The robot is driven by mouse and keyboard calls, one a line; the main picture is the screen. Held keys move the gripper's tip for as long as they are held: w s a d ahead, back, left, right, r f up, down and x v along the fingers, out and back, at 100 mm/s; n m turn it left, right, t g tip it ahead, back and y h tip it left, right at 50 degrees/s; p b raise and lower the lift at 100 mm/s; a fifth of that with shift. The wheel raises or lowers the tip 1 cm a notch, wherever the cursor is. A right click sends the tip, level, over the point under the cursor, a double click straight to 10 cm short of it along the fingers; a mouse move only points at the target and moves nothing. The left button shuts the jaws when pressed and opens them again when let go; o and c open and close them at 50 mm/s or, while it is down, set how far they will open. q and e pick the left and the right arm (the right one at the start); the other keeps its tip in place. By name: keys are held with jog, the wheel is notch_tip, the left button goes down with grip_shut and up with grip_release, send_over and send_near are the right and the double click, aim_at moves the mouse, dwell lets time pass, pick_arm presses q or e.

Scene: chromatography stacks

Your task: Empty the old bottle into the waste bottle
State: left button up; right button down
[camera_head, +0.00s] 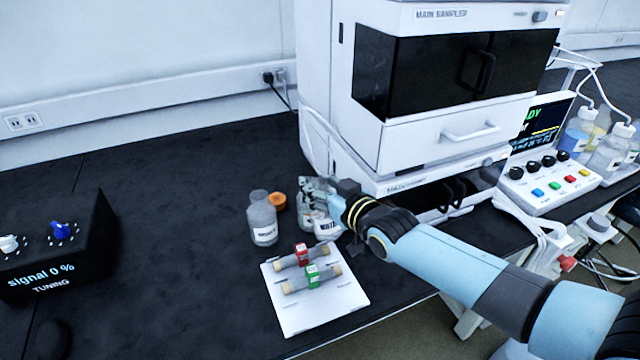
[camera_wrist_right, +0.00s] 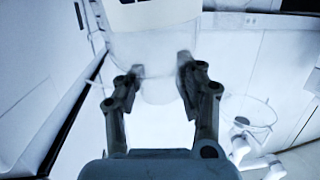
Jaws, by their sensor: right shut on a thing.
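A grey-white bottle (camera_head: 262,220) with a small label, hard to read, stands on the dark bench left of my right gripper. My right gripper (camera_head: 322,190) is shut on a clear labelled bottle (camera_head: 327,228), partly hidden by the gripper and wrist. In the right wrist view, the two fingers of my right gripper (camera_wrist_right: 158,78) close on either side of this clear bottle (camera_wrist_right: 155,50), its label at the top edge. I cannot tell from the labels which bottle is the old one. My left gripper is out of view.
An orange cap (camera_head: 277,201) lies behind the standing bottle. A white tray (camera_head: 338,305) with two capped tubes lies in front. The white main sampler (camera_head: 420,150) rises behind. A tuning box (camera_head: 60,250) stands at left. The bench between box and bottles is clear.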

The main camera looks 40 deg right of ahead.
jog(key=shift+w+r, duration=0.15)
jog(key=shift+r, duration=0.2)
jog(key=shift+w+r+g, duration=0.1)
jog(key=shift+r+g, duration=0.3)
jog(key=shift+r, duration=0.35)
jog(key=shift+w+d+r+g+p, duration=0.1)
jog(key=shift+w+r+g+p, duration=0.1)
jog(key=shift+r+p, duration=0.3)
jog(key=shift+w+r+g+p, duration=0.1)
jog(key=shift+r+g+p, duration=0.1)
jog(key=shift+r+p, duration=0.3)
jog(key=shift+w+r+g, duration=0.2)
jog(key=shift+r+g, duration=0.1)
jog(key=shift+r, duration=0.05)
jog(key=shift+s+f, duration=0.1)
jog(key=shift+f, duration=0.15)
jog(key=shift+d+r+p, duration=0.35)
jog(key=shift+r, duration=0.1)
jog(key=shift+w+d+r+p, duration=0.1)
jog(key=shift+w+r+p, duration=0.05)
jog(key=shift+w+p, duration=0.25)
jog(key=shift+w+m+g+p, duration=0.2)
jog(key=shift+m+g+p, duration=0.1)
jog(key=shift+g, duration=0.2)
